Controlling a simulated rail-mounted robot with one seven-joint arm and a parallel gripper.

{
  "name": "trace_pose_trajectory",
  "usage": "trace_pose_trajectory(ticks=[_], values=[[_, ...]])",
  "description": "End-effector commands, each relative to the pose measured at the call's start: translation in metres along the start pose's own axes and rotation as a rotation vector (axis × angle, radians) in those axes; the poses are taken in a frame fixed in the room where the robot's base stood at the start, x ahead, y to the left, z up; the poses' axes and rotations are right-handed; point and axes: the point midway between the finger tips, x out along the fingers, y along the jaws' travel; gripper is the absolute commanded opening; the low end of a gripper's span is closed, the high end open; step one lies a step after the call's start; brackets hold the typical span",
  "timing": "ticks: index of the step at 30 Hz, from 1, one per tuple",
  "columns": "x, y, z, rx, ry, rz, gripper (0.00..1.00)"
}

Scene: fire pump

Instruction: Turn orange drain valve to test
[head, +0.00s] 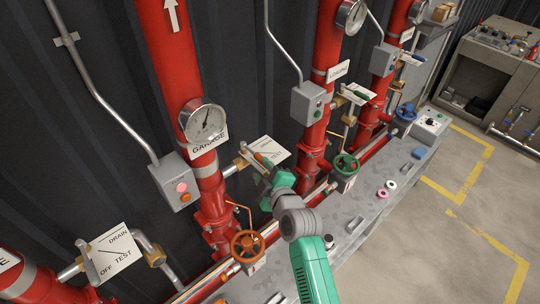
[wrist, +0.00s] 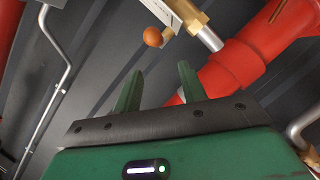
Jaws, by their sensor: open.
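The orange drain valve shows in the wrist view as an orange ball knob (wrist: 153,37) beside a brass valve body (wrist: 196,22), with a white plate (wrist: 170,10) next to it. In the head view its brass fitting (head: 243,160) and white test plate (head: 271,151) are on the red garage riser, and my gripper hides much of the lever. My gripper (head: 266,172) is at this valve. In the wrist view its two green fingers (wrist: 160,75) are apart with nothing between them. The knob is beyond the fingertips, and I see no contact.
An orange handwheel (head: 247,246) is below my gripper and a green handwheel (head: 346,164) to the right. A grey box (head: 175,181) with a lit pink button is at left. Another drain plate (head: 112,252) is at lower left. The floor (head: 440,240) at right is clear.

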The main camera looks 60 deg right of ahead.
Motion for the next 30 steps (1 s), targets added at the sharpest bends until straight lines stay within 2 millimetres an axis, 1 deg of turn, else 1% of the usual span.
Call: trace_pose_trajectory(ticks=[1, 3, 4, 8, 11, 15, 18, 21, 25, 30], values=[[0.000, -0.001, 0.017, -0.013, -0.021, 0.005, 0.41], [0.000, -0.002, 0.028, -0.028, -0.036, 0.007, 0.41], [0.000, -0.002, 0.030, -0.031, -0.039, 0.008, 0.41], [0.004, -0.001, 0.030, -0.032, -0.038, 0.009, 0.41], [0.019, 0.000, 0.029, -0.030, -0.037, 0.009, 0.41], [0.047, 0.000, 0.030, -0.030, -0.037, 0.008, 0.41], [0.063, -0.001, 0.031, -0.031, -0.036, 0.009, 0.41], [0.073, -0.001, 0.031, -0.032, -0.036, 0.009, 0.41], [0.078, 0.000, 0.031, -0.031, -0.036, 0.009, 0.41], [0.078, 0.000, 0.031, -0.031, -0.036, 0.009, 0.41]])
